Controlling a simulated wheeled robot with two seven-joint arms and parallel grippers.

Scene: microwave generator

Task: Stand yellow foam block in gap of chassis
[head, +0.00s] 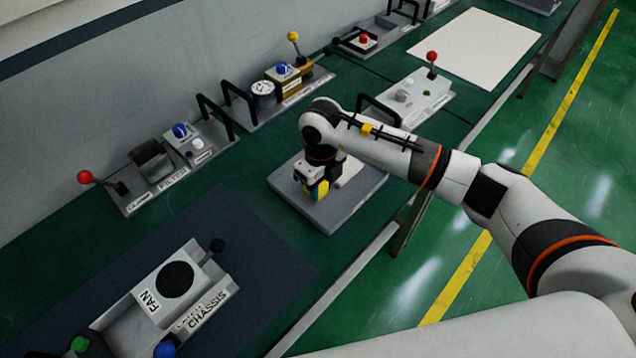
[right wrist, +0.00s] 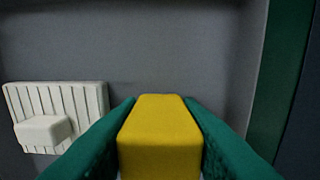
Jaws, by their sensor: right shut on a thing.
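The yellow foam block (right wrist: 160,130) is between the green fingers of my right gripper (right wrist: 158,135) in the right wrist view, and the gripper is shut on it. In the head view my right gripper (head: 314,188) points down over the grey tray (head: 340,215). The wrist view does not clearly show whether the block touches the tray. The chassis (head: 208,305) lies at the lower left on a dark blue mat, with a white part marked FAN (head: 150,302) on it. The chassis gap is hard to make out. My left gripper is out of view.
A white finned part (right wrist: 60,108) lies on the tray, left of the block in the wrist view. Several stations with levers, knobs and black handles line the wall, including a metal cup (head: 151,160). The dark blue mat (head: 240,235) is bare between tray and chassis.

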